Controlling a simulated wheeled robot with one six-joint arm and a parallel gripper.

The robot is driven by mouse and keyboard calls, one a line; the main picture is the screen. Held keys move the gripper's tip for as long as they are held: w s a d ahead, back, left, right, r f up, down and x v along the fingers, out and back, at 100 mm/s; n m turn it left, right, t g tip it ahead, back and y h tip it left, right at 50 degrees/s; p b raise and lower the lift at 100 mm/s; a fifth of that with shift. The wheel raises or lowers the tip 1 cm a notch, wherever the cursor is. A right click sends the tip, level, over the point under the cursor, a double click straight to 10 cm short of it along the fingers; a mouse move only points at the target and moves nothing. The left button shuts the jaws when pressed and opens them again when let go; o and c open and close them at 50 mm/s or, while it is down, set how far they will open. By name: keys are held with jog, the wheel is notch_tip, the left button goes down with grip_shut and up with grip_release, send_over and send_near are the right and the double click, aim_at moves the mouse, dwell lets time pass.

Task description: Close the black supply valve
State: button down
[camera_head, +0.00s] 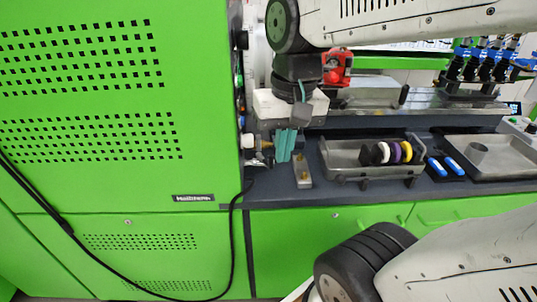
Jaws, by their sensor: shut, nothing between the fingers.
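My gripper (284,156) hangs from my arm beside the right edge of the green cabinet, with its teal fingers pointing down. The fingers are shut and empty. Just left of the fingers, small pale and brass fittings (256,142) stick out from the cabinet's side; a dark part sits below them. A black knob-like part (241,40) shows higher on the same side. I cannot tell for sure which of these is the black supply valve, and my gripper and arm may hide part of it. I cannot tell whether the fingers touch the fittings.
The green cabinet (90,180) fills the left, with a black cable hanging across it. On the dark bench stand a small block with brass pins (302,171), a metal tray (345,173) with coloured rings, blue-handled tools (445,167) and another tray (500,170). My arm covers the upper right.

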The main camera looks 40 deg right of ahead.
jog(key=w+d+f+m+y, duration=0.2)
jog(key=w+d+f+m, duration=0.1)
jog(key=w+d+m, duration=0.6)
jog(key=w+d+f+m+y, duration=0.1)
jog(key=w+d+f+m, duration=0.5)
jog(key=d, duration=0.5)
jog(key=a+f+m, duration=0.1)
jog(key=a+f, duration=0.5)
jog(key=a, duration=0.1)
jog(key=shift+w+a+f, duration=0.15)
jog(key=shift+w+f, duration=0.05)
jog(key=shift+f, duration=0.15)
jog(key=shift+s+m, duration=0.1)
jog(key=shift+m, duration=0.2)
